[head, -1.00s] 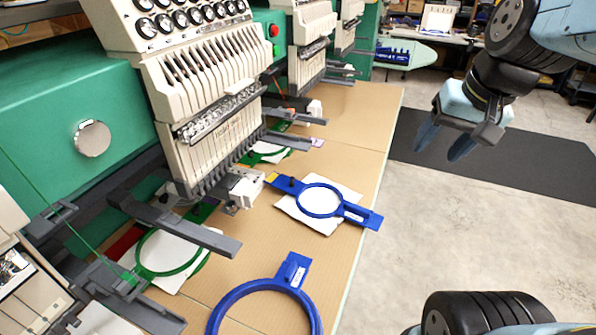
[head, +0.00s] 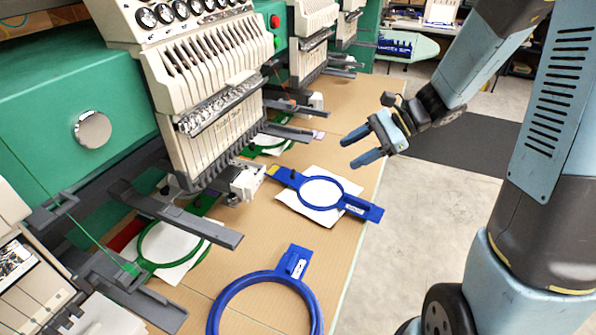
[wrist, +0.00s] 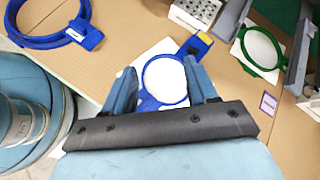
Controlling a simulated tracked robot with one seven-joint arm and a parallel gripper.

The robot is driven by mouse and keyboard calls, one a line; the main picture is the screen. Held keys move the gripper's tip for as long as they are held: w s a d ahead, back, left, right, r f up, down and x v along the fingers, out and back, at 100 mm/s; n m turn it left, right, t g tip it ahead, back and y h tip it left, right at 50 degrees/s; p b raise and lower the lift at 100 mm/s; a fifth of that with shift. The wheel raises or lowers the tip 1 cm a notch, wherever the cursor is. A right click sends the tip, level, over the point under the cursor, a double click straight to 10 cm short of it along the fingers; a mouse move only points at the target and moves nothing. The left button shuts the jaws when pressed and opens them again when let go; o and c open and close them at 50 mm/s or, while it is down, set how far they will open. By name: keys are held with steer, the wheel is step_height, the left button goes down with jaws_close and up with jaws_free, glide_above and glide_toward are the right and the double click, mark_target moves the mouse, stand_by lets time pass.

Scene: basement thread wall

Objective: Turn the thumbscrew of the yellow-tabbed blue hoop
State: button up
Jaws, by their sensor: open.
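The yellow-tabbed blue hoop (head: 300,190) lies on the tan table with white fabric in its ring. Its yellow tab (head: 272,171) points toward the embroidery machine. A small dark knob (head: 292,175), which may be the thumbscrew, shows beside the tab. In the wrist view the hoop's ring (wrist: 184,63) sits between my fingers, beyond their tips, with the yellow tab at the upper right. My gripper (head: 347,152) is open and empty, above and to the right of the hoop, clear of it.
A larger blue hoop (head: 228,290) lies at the table's front. A green hoop (head: 143,245) is at the left and another (head: 262,153) farther back. The embroidery machine head (head: 200,85) and its grey arms overhang the table's left side. The table's right strip is clear.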

mark_target(294, 173)
steer(key=w+f+m+y, duration=0.1)
steer(key=w+f+m, duration=0.1)
steer(key=w+a+f+m+t, duration=0.1)
steer(key=w+f+m, duration=0.1)
steer(key=f, duration=0.1)
steer(key=w+f+m+t+y, duration=0.1)
steer(key=w+f+m, duration=0.1)
steer(key=f, duration=0.1)
steer(key=shift+w+a+f+y, duration=0.2)
steer(key=shift+w+a+y, duration=0.05)
steer(key=shift+w+y, duration=0.1)
steer(key=x, duration=1.3)
steer(key=shift+w+a+f, duration=0.15)
steer(key=shift+a, duration=0.2)
steer(key=shift+c, duration=0.2)
steer(key=c, duration=1)
steer(key=shift+m+t, duration=0.4)
steer(key=m+t, duration=0.1)
steer(key=m+t+h, duration=0.1)
steer(key=m+t, duration=0.2)
steer(key=shift+s+h, duration=0.25)
steer(key=shift+s, duration=0.1)
steer(key=shift+a+m+t+h, duration=0.1)
steer(key=shift+m+t+h, duration=0.2)
steer(key=shift+m+t, duration=0.3)
steer(key=shift+s+a+m+t+h, duration=0.1)
steer(key=shift+s+m+t+h, duration=0.05)
steer(key=shift+m+t+h, duration=1.4)
